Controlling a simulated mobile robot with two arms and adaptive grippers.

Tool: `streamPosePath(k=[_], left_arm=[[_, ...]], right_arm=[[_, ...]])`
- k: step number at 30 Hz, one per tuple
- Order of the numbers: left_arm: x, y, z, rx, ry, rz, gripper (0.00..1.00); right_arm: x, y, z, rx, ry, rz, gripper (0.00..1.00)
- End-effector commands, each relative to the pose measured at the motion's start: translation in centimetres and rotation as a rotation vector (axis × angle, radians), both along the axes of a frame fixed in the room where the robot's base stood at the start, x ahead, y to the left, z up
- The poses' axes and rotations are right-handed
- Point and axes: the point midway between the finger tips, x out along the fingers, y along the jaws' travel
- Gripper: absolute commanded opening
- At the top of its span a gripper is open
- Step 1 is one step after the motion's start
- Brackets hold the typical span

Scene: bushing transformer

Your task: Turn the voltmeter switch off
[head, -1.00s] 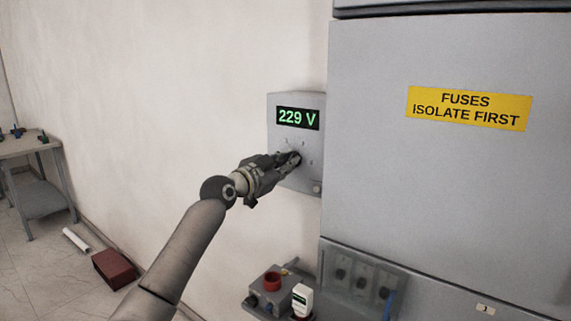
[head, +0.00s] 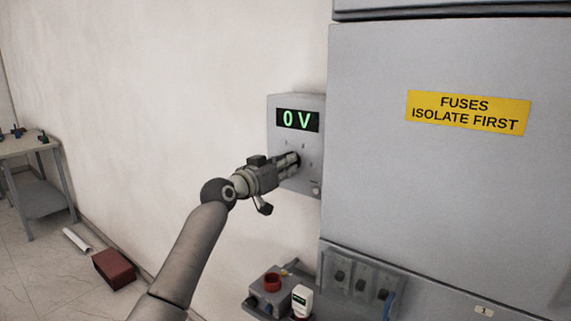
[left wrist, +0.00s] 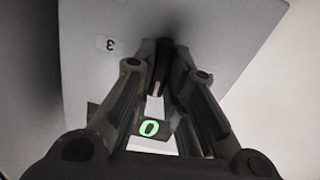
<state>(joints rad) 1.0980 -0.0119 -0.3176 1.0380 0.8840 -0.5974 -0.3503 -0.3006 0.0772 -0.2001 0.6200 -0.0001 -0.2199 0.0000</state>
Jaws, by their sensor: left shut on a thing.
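The voltmeter (head: 312,101) is a grey box on the wall beside the cabinet. Its green display (head: 298,119) reads 0 V. The switch knob (left wrist: 155,82) is dark and sits on the panel face, mostly hidden by the fingers. My left gripper (head: 296,160) is at the front of the panel below the display, shut on the knob. In the left wrist view its fingers (left wrist: 160,75) close on the knob, and a number 3 and the display's green 0 show on the panel. My right gripper is not in view.
A large grey cabinet (head: 430,180) with a yellow label (head: 468,112) stands to the right. Below are a shelf with a red-topped grey box (head: 271,282) and a white meter (head: 302,300). A red box (head: 115,268) and small table (head: 35,145) are at left.

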Motion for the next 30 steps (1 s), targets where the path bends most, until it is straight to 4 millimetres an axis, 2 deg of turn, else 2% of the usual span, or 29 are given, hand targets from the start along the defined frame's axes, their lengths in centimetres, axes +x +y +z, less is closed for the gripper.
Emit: streamPosePath(k=[30], left_arm=[[0.0,-0.1,0.2,-0.781,0.570,0.001,0.00]], right_arm=[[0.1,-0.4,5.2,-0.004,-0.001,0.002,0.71]])
